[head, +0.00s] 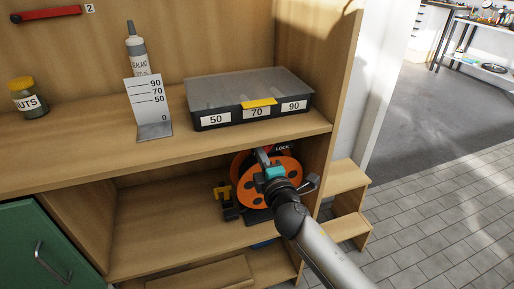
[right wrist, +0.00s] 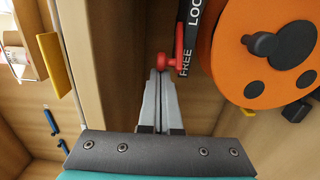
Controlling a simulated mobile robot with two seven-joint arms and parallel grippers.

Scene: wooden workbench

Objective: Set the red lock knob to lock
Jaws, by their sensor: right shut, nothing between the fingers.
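The red lock knob (right wrist: 168,60) shows in the right wrist view beside the FREE end of a dark label strip (right wrist: 188,40); the LOCK end is farther up. The strip runs alongside an orange cable reel (right wrist: 232,50). In the head view the reel (head: 250,193) sits on the lower shelf, with LOCK readable above it; I cannot make out the knob there. My right gripper (right wrist: 160,73) is shut and empty, its fingertips right at the knob; I cannot tell if they touch. In the head view the right gripper (head: 263,155) covers part of the reel. My left gripper is not in view.
The upper shelf board (head: 232,142) lies close above the reel, and the cabinet's side panel (head: 322,130) stands to its right. A clear-lidded case (head: 250,90), a marked stand (head: 148,103), a sealant bottle (head: 137,55) and a jar (head: 28,100) stand above.

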